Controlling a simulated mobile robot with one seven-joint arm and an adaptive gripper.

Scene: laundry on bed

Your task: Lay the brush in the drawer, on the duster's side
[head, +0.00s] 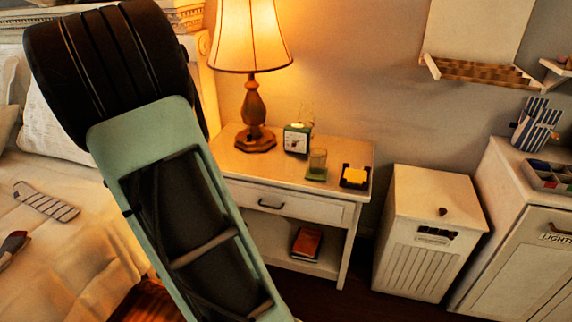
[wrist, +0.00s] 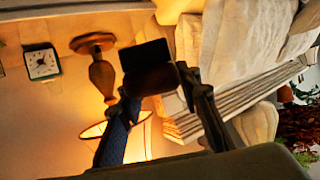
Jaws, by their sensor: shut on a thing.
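In the wrist view, my gripper (wrist: 165,85) is shut on a dark block with a brown part below it, which looks like the brush (wrist: 148,62). The brush is held up in the air between the fingertips. In the head view my arm fills the left middle, and neither the gripper nor the brush shows there. A drawer (head: 292,207) with a dark handle is in the white nightstand, right of my arm; its visible front looks shut. I cannot make out the duster in either view.
The nightstand top (head: 335,150) carries a lamp (head: 255,105), a clock (head: 297,140), a glass (head: 317,163) and a yellow-topped dark tray (head: 354,176). A red-brown book (head: 306,243) lies on its lower shelf. The bed (head: 75,265) is at left, a white bin (head: 425,240) at right.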

